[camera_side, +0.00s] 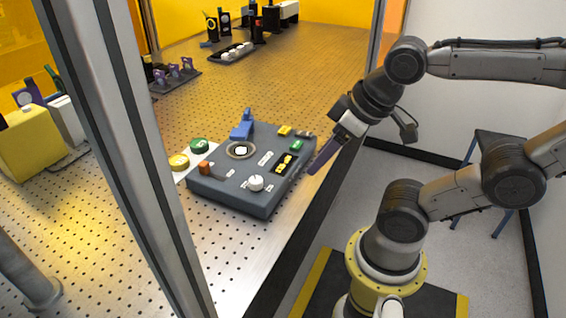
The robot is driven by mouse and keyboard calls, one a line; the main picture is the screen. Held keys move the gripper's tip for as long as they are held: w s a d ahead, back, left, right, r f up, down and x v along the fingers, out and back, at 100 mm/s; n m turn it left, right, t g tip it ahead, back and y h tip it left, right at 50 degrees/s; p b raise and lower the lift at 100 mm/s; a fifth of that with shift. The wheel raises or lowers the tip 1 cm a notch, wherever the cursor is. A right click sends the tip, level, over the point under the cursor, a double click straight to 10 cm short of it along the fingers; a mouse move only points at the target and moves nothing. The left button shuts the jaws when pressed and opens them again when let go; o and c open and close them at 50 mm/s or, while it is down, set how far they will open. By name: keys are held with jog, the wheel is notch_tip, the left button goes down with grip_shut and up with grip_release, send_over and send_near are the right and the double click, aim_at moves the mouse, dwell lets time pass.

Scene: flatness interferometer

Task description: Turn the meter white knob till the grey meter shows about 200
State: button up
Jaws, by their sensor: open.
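A dark grey control box (235,197) sits on the perforated optical table near its front edge. A white knob (256,183) stands on the box's top near the front right. A black display with yellow marks (284,163) lies behind and right of the knob; its reading is too small to make out. I cannot tell from this view which part is the grey meter. My gripper (313,172) is open and empty. In the picture it is at the right of the box, up and right of the knob, apart from the knob.
The box also carries an orange part (205,168), a round dial (241,150) and a blue clamp-like part (242,125). A grey frame post (125,150) stands in the left foreground. Optics stand farther back.

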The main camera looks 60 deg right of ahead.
jog(key=shift+o, duration=1)
notch_tip(320, 180, up, 6)
jog(key=n+g, duration=0.3)
jog(key=g, duration=0.3)
send_over(256, 180)
notch_tip(256, 180, down, 13)
jog(key=shift+f, duration=0.1)
